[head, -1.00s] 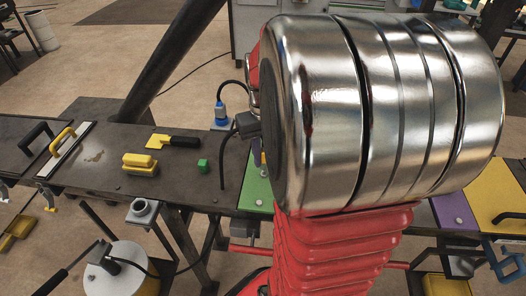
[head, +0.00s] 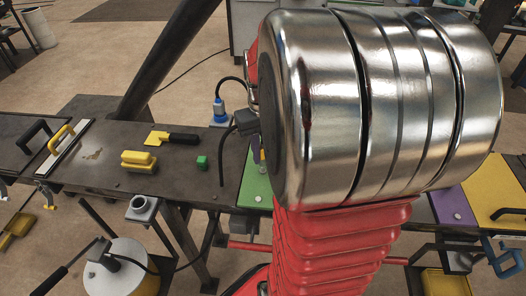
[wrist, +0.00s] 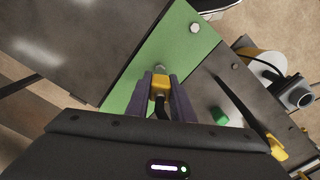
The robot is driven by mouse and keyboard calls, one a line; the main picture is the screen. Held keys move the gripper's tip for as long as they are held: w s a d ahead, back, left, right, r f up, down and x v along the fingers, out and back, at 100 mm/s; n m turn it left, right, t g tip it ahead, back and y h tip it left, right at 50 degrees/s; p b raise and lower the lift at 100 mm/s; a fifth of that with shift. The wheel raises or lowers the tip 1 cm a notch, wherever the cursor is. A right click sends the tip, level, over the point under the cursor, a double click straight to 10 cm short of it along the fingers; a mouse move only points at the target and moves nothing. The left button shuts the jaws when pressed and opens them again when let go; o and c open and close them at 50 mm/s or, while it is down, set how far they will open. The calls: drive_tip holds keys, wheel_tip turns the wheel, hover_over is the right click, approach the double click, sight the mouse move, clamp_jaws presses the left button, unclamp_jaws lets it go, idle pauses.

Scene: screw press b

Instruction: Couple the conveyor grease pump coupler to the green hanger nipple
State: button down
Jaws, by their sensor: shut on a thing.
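In the wrist view my gripper (wrist: 161,92) is shut, its purple fingers on either side of the yellow coupler (wrist: 160,84). A black hose runs back from the coupler between the fingers. The coupler is over the green plate (wrist: 138,88), its far end towards a grey metal fitting (wrist: 177,66), perhaps the nipple. I cannot tell whether they touch. In the head view the green plate (head: 256,188) shows at the bench edge, and my arm hides most of the gripper. The grease pump (head: 118,268) stands below the bench at left.
A blue connector (head: 219,112), a green block (head: 202,162), a yellow block (head: 139,161) and a yellow-bladed scraper (head: 172,138) are on the dark bench. A bolt head (wrist: 194,28) stands up from the green plate. A purple plate (head: 454,207) lies at right.

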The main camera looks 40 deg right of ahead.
drive_tip(key=shift+f, duration=1.3)
drive_tip(key=c, duration=1.5)
unclamp_jaws()
drive_tip(key=shift+o, duration=0.2)
drive_tip(key=shift+r, duration=0.1)
wheel_tip(320, 180, up, 14)
drive_tip(key=shift+f, duration=0.2)
